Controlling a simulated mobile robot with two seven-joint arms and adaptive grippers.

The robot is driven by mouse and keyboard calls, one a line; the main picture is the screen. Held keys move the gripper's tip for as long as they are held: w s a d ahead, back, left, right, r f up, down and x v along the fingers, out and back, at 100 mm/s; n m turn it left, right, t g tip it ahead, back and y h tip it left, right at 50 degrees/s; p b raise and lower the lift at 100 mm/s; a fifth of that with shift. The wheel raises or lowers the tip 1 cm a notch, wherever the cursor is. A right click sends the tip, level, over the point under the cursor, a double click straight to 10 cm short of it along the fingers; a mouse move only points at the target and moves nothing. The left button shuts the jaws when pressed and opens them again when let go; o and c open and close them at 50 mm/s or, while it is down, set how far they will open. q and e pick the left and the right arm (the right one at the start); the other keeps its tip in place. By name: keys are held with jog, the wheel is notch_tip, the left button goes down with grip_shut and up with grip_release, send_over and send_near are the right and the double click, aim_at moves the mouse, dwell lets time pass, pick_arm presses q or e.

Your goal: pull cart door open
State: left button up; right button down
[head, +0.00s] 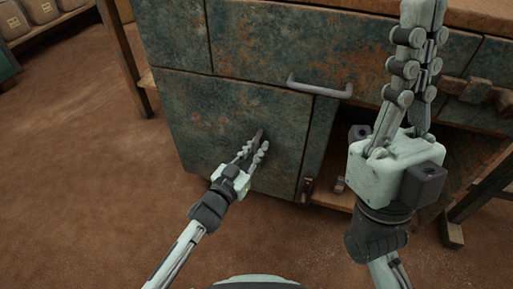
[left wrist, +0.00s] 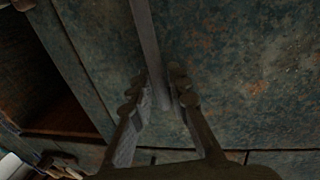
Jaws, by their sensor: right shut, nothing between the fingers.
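The cart door (head: 195,120) is a worn blue-green panel with rust patches, apparently closed in the cart front. My left gripper (head: 262,140) is in front of its right half, fingers apart and pointing at the panel. In the left wrist view, a grey bar handle (left wrist: 147,40) runs down between the fingers of my left gripper (left wrist: 158,82). Whether they touch it I cannot tell. In the head view the fingers mostly hide that bar. My right gripper (head: 424,12) is raised close to the camera, pointing up, shut and empty.
A drawer (head: 250,40) with a horizontal grey handle (head: 320,88) is above the door. An open compartment with a wooden shelf (head: 335,197) lies to the right. Wooden legs (head: 122,55) flank the cart. The brown floor (head: 90,170) at left is clear.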

pick_arm(q)
grip_shut()
jog(key=shift+s, duration=0.1)
